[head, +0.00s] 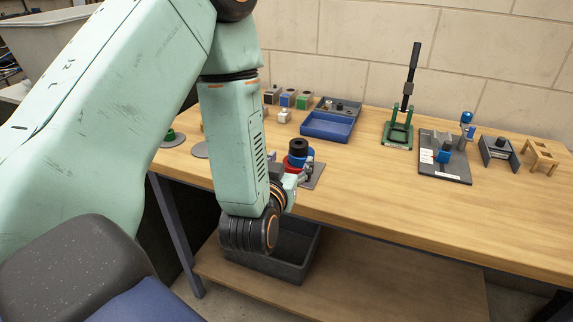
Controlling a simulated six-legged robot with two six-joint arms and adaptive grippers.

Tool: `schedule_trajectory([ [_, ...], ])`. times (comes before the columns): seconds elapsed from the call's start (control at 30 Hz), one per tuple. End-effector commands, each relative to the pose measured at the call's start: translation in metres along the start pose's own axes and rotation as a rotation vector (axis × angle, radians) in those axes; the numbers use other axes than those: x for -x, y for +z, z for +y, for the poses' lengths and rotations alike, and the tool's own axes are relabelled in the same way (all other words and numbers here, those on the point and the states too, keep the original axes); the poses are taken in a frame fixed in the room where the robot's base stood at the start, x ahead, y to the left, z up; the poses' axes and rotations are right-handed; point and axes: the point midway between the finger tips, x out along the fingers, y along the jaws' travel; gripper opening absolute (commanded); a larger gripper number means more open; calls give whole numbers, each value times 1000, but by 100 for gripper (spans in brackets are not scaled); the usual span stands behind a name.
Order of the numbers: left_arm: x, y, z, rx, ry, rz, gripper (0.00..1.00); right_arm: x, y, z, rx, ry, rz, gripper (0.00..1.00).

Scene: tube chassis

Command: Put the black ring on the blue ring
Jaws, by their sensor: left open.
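A small stack stands on a grey plate (316,180) near the front edge of the workbench. The black ring (298,146) is at the top of the stack. The blue ring (297,160) shows directly under it, and the two look to be touching. A red ring (290,168) shows lower down, partly hidden by my arm. My left gripper (304,178) is open, low at the front of the stack and small in view. Its fingertips are hard to make out, and I see nothing held in it. My right gripper is out of view.
A blue tray (327,126) lies behind the stack, with small coloured blocks (287,98) to its left. A green lever press (398,133) and a dark fixture board (446,173) stand to the right. A dark bin (300,262) sits below. The bench's front middle is clear.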

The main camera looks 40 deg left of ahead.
Motion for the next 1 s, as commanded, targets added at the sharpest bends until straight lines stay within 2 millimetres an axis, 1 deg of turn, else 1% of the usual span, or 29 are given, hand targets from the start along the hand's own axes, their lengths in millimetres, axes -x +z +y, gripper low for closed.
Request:
schedule_trajectory([
  [0.03,6,0,1,-2,2,-1,65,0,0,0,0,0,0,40],
  [0.1,12,0,0,-2,2,0,65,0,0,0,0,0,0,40],
  [0.3,19,0,0,0,1,0,65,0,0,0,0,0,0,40],
  [0.37,19,5,1,-3,5,-16,65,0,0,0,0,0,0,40],
  [0.4,21,14,2,-8,13,-45,65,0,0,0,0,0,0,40],
  [0.47,26,40,6,-20,33,-126,65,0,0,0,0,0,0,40],
  [0.57,47,106,14,-54,85,-347,65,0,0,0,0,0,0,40],
  [0.6,62,137,16,-70,107,-455,65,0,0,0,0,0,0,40],
  [0.67,89,180,17,-96,138,-619,65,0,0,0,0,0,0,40],
  [0.7,110,207,16,-115,156,-729,65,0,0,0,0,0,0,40],
  [0.77,144,243,13,-144,179,-887,65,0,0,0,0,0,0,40],
  [0.8,168,262,10,-161,191,-985,65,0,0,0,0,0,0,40],
  [0.87,200,285,5,-187,205,-1116,65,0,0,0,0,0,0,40],
  [0.9,220,296,1,-203,213,-1191,65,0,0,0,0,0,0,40],
  [1.0,257,314,-7,-233,223,-1328,65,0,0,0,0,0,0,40],
])
